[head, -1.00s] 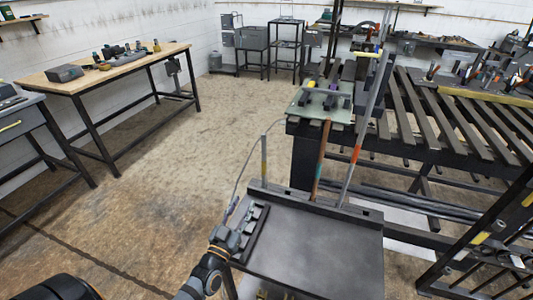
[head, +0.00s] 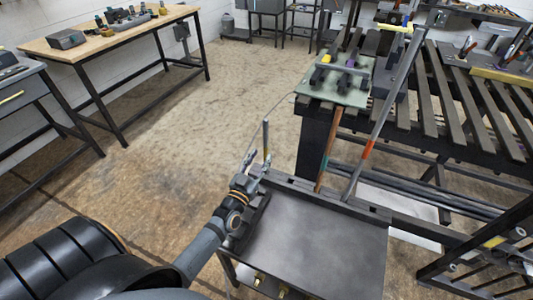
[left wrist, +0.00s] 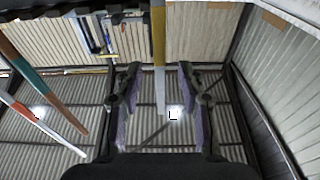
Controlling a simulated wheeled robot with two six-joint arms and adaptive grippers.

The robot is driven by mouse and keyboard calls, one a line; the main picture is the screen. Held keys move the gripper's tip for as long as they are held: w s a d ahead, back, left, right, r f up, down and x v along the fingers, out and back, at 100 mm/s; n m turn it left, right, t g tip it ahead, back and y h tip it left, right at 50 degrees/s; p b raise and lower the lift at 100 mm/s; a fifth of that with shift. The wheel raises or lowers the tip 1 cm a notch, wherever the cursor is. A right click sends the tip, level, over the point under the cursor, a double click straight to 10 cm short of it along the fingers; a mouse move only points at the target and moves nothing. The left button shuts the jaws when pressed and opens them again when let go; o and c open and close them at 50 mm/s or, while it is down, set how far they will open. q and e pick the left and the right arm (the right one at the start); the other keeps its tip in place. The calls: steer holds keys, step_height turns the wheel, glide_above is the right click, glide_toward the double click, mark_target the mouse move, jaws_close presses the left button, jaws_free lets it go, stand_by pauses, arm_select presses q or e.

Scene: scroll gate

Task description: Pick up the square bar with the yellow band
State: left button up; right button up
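The square bar with the yellow band (head: 265,136) stands upright at the back left of the dark steel stand (head: 320,245). Its lower part is hidden behind my left gripper (head: 259,163) in the head view. In the left wrist view the bar (left wrist: 159,50) shows its yellow band and runs down between the fingers of my left gripper (left wrist: 158,100). The gripper is open, with a gap on each side of the bar. My right gripper is in neither view.
A brown bar (head: 328,150) and a long grey bar with an orange-red band (head: 384,110) lean to the right of the square bar. A slatted bench (head: 450,105) with a green mat (head: 340,92) stands behind. Open floor lies to the left.

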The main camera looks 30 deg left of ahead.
mark_target(265, 149)
arm_select(q)
steer(key=w, duration=0.5)
steer(key=shift+w+a+r+b, duration=0.1)
steer(key=shift+a+r+b, duration=0.05)
steer(key=shift+r+b, duration=0.15)
steer(key=shift+r, duration=0.1)
steer(key=shift+c, duration=0.7)
jaws_close()
